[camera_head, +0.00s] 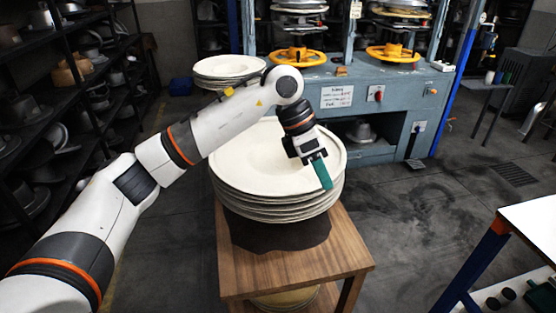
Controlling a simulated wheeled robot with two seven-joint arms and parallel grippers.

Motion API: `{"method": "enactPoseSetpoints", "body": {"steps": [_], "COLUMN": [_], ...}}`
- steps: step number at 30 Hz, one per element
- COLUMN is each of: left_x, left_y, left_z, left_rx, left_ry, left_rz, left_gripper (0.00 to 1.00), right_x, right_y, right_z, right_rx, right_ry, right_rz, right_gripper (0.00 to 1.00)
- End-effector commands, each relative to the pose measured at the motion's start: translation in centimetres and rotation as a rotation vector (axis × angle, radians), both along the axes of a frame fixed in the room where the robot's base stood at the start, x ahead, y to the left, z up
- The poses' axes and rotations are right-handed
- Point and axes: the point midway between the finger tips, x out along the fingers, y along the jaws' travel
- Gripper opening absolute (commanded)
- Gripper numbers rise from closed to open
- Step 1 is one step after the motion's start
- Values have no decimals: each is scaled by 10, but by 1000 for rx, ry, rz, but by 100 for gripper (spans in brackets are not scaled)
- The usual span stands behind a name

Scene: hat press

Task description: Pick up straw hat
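A stack of several cream straw hats (240,165) sits on a dark mat (262,236) on a small wooden table (300,270) in the middle of the head view. The top hat shows a wide flat brim around a sunken middle. My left arm reaches in from the left, across the back of the stack. My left gripper (321,172), with green fingers, points down over the right part of the top hat's brim. Only one finger shows clearly, so the opening is hidden. I cannot tell whether it touches the brim. My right gripper is not in view.
A blue-grey press machine (350,125) with two yellow handwheels (298,57) stands behind the stack. More pale hats (229,66) lie at its left. Dark shelves (70,110) line the left. A white-topped table (535,225) stands at the right. The floor between is clear.

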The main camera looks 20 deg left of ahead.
Motion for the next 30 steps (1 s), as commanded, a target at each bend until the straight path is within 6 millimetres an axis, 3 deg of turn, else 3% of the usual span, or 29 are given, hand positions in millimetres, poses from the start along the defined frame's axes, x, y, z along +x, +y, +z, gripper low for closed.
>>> {"method": "enactPoseSetpoints", "body": {"steps": [1, 3, 7, 18, 25, 30], "left_x": [6, 10, 11, 15, 18, 22], "left_y": [24, 50, 75, 72, 72, 74], "left_z": [11, 20, 28, -26, -43, -68], "left_rx": [99, 209, 312, 329, 326, 327], "left_ry": [-14, -18, -11, -7, -7, -6], "left_rz": [22, 49, 79, 81, 82, 81], "left_gripper": [34, 34, 34, 34, 34, 34], "right_x": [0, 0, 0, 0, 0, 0], "right_y": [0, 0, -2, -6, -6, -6], "right_z": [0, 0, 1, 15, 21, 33], "right_rx": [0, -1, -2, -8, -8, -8], "right_ry": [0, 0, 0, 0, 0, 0], "right_rz": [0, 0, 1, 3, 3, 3], "right_gripper": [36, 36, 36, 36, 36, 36]}}
